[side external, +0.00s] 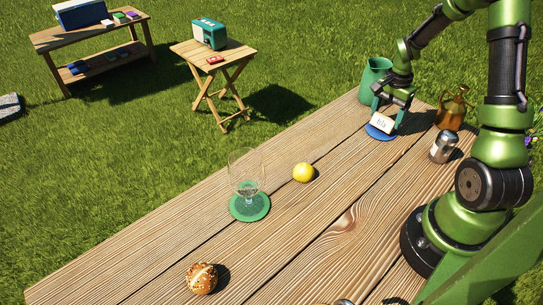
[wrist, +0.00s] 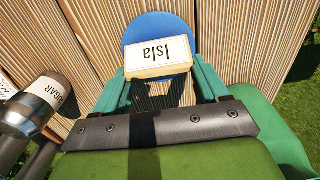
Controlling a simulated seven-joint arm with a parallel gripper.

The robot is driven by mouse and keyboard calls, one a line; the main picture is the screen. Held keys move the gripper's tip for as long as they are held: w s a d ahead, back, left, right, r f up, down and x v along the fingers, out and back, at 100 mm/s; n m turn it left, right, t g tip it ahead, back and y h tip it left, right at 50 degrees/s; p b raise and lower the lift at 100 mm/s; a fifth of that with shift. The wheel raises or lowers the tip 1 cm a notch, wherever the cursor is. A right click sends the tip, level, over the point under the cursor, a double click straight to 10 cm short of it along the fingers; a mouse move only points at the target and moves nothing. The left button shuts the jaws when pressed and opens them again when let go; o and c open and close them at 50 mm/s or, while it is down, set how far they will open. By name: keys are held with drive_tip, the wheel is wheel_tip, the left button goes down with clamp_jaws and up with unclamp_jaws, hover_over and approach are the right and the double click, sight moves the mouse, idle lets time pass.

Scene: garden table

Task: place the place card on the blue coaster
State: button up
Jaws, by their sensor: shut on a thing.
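The place card (side external: 384,122) is a small cream tent-shaped card; in the wrist view the card (wrist: 159,57) reads "Isla". My gripper (side external: 389,112) is shut on it, with one green finger at each end of the card. The blue coaster (side external: 377,134) is a round disc on the wooden table. In the wrist view the blue coaster (wrist: 157,24) shows beyond and around the card. The card is over or on the coaster; whether it touches the coaster is hard to tell.
A green jug (side external: 375,76) stands just behind my gripper. A brown watering can (side external: 452,108) and a sugar shaker (side external: 444,146) stand to the right.

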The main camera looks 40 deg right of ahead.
sight(386, 118)
drive_tip(key=shift+f, duration=0.55)
drive_tip(key=o, duration=1)
drive_tip(key=shift+f, duration=0.1)
drive_tip(key=shift+o, duration=0.2)
wheel_tip(386, 118, up, 12)
drive_tip(key=a+r+n+t, duration=0.3)
drive_tip(key=a+r+n, duration=0.4)
drive_tip(key=a, duration=0.7)
drive_tip(key=s+a+r+n+t+y, duration=0.1)
drive_tip(key=s+a+r+n+t, duration=0.1)
drive_tip(key=a, duration=0.5)
drive_tip(key=s+a+r+n+t+y, duration=0.1)
drive_tip(key=s+a+n+t, duration=0.1)
drive_tip(key=s+a+n, duration=0.2)
drive_tip(key=a+n, duration=0.1)
drive_tip(key=a, duration=0.2)
drive_tip(key=shift+s+r, duration=0.25)
drive_tip(key=shift+r, duration=0.1)
